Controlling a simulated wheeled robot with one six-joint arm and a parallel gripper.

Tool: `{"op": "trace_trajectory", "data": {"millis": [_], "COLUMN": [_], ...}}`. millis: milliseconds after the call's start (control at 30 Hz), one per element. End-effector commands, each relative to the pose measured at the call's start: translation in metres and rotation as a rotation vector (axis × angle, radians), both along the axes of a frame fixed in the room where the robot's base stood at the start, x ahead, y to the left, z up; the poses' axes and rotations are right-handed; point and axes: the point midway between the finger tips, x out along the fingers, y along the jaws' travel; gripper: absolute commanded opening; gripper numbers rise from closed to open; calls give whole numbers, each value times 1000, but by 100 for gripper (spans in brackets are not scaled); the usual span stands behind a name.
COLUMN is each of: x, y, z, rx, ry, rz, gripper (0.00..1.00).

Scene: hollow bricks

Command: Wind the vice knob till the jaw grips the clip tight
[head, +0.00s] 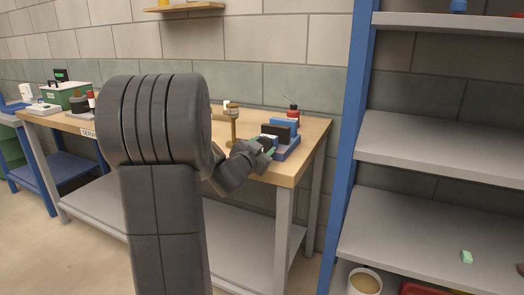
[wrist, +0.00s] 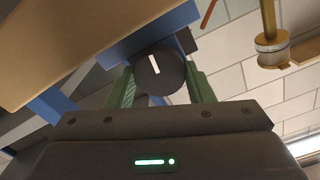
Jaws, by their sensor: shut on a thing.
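The blue vice (head: 284,148) with its dark jaw block (head: 276,131) sits at the right end of the wooden workbench. Its round black knob (wrist: 160,72) has a white mark, which stands nearly upright and tilts a little in the wrist view. My gripper (wrist: 163,86) has its green fingers on both sides of the knob and is shut on it. In the head view my gripper (head: 266,146) reaches the vice's near side, and the knob is hard to make out there. I cannot make out the clip or any gap at the jaw.
A brass stand (head: 234,128) rises behind my wrist, close to the vice. A blue-framed shelf (head: 352,120) is close on the right. The bench top (head: 312,130) is bare at its right edge.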

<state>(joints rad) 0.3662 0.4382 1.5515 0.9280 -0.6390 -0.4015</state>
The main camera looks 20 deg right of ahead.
Motion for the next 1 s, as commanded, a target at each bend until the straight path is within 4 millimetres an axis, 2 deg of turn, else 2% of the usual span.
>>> {"op": "trace_trajectory", "data": {"millis": [1000], "x": [-1], "y": [-1], "z": [-4], "rx": [627], "ry": [-735], "rz": [-1], "gripper": [25]}}
